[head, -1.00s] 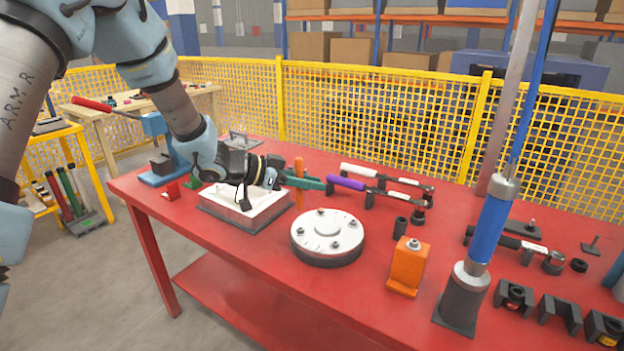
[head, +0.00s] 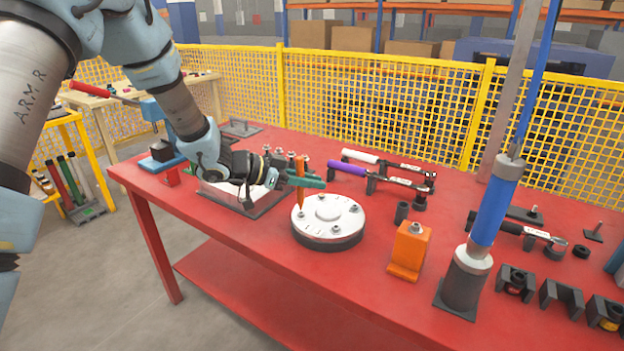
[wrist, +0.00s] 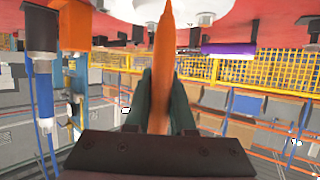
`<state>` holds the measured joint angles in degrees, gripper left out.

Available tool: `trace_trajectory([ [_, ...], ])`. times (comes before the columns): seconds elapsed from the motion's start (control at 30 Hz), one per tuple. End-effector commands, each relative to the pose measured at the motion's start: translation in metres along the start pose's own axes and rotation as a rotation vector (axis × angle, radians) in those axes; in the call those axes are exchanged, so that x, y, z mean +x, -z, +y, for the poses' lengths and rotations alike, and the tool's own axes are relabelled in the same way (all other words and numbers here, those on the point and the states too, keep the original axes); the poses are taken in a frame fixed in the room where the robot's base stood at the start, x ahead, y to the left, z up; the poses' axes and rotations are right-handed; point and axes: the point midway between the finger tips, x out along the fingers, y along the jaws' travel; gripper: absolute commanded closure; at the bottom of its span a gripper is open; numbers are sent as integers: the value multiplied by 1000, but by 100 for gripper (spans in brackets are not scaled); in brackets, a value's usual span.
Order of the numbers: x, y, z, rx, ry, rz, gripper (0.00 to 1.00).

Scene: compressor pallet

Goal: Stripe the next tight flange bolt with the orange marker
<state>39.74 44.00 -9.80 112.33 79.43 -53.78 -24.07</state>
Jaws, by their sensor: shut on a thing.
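My gripper (head: 309,181) has green fingers shut on the orange marker (head: 299,190). The marker is upright, with its tip pointing down at the left rim of the round flange (head: 327,212). I cannot tell whether the tip touches a bolt or hovers just above. The flange is a pale disc on a dark base with several bolts around its rim. In the wrist view the marker (wrist: 163,65) stands between the fingers, its tip reaching toward the pale flange (wrist: 120,8) at the top. No stripe can be made out on the bolts.
An orange block (head: 408,252) and a blue-grey column (head: 485,235) stand to the right. The red tabletop in front is clear.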

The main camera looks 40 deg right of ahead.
Motion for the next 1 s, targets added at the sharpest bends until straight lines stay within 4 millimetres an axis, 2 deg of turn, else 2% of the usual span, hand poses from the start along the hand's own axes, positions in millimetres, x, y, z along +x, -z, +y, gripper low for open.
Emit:
trace_trajectory([
  [1.0,3,-7,0,0,0,0,100],
])
